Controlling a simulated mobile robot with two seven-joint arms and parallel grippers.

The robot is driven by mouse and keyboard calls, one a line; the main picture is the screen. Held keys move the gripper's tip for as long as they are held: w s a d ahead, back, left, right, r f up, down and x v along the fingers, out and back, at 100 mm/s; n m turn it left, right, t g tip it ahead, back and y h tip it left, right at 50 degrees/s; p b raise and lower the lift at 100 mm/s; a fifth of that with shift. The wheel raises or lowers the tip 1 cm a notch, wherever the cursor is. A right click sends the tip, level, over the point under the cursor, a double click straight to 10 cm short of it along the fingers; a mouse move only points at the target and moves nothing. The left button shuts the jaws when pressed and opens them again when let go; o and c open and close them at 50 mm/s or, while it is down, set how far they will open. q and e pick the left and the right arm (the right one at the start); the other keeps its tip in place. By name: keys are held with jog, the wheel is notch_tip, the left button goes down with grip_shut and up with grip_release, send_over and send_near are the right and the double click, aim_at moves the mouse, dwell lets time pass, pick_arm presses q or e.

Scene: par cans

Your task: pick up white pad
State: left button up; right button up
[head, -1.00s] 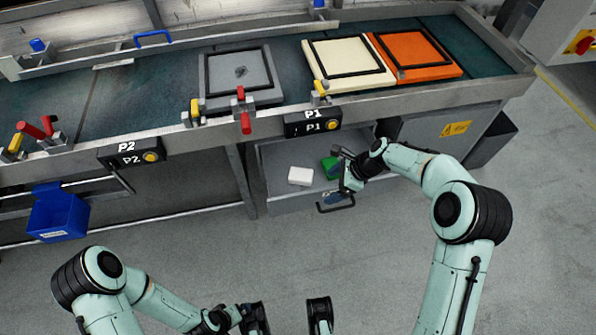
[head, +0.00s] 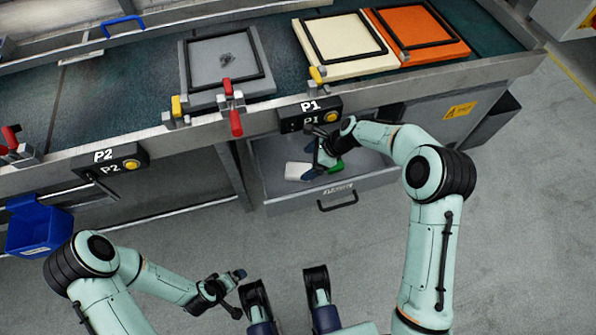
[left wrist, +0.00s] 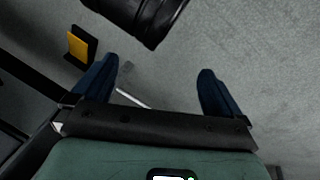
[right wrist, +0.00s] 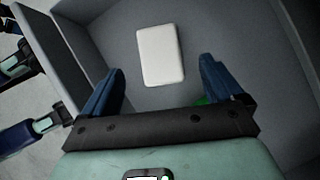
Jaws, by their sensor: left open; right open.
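The white pad (head: 296,171) lies in the open drawer (head: 274,205) under the workbench. In the right wrist view the white pad (right wrist: 160,56) lies flat on the drawer floor, just beyond the fingers and between their lines. My right gripper (head: 315,166) is over the drawer, open and empty, and covers part of the pad in the head view. It also shows in the right wrist view (right wrist: 160,80). My left gripper (head: 238,292) is open and empty above the floor, away from the bench; the left wrist view shows its spread fingers (left wrist: 157,85).
A green item (head: 337,167) lies in the drawer beside the pad, mostly hidden by my right gripper. The drawer walls enclose both. A blue bin (head: 37,230) hangs at the left. Grey, cream and orange panels lie on the bench above. The grey floor in front is clear.

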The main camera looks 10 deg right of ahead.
aim_at(299, 170)
jog(key=shift+w+a+f, duration=0.1)
jog(key=shift+a+f, duration=0.15)
jog(key=shift+f, duration=0.2)
jog(key=shift+b+x, duration=0.65)
jog(key=shift+x, duration=1.6)
pick_arm(q)
jog(key=shift+w+a+f, duration=0.1)
jog(key=shift+a+f, duration=0.2)
jog(key=shift+f, duration=0.35)
jog(key=shift+a+f, duration=0.25)
jog(key=shift+f, duration=0.35)
pick_arm(e)
jog(key=shift+d, duration=0.1)
jog(key=c, duration=1.2)
